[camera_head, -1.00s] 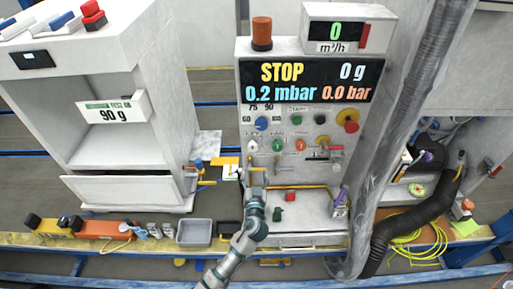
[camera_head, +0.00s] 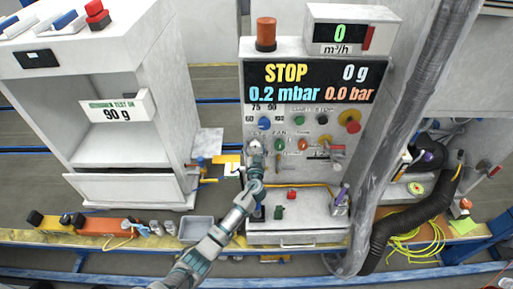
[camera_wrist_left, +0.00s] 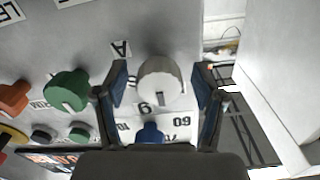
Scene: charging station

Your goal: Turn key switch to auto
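The control panel (camera_head: 340,118) stands in the middle of the head view. My left gripper (camera_head: 254,150) is raised in front of its lower left knobs and hides the knob behind it. In the left wrist view, my left gripper (camera_wrist_left: 160,100) is open, with one finger on each side of a round grey-white knob (camera_wrist_left: 160,82). Gaps show between the knob and both fingers. I cannot tell for sure whether this knob is the key switch. A blue knob (camera_wrist_left: 151,133) sits beside it, also shown in the head view (camera_head: 264,123). My right gripper is not in view.
A green knob (camera_wrist_left: 68,89) and an orange knob (camera_wrist_left: 14,97) are left of the gripper in the wrist view. The panel's edge lies to the right there. A white cabinet (camera_head: 165,100) stands left of the panel, and a thick grey hose (camera_head: 385,150) right of it.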

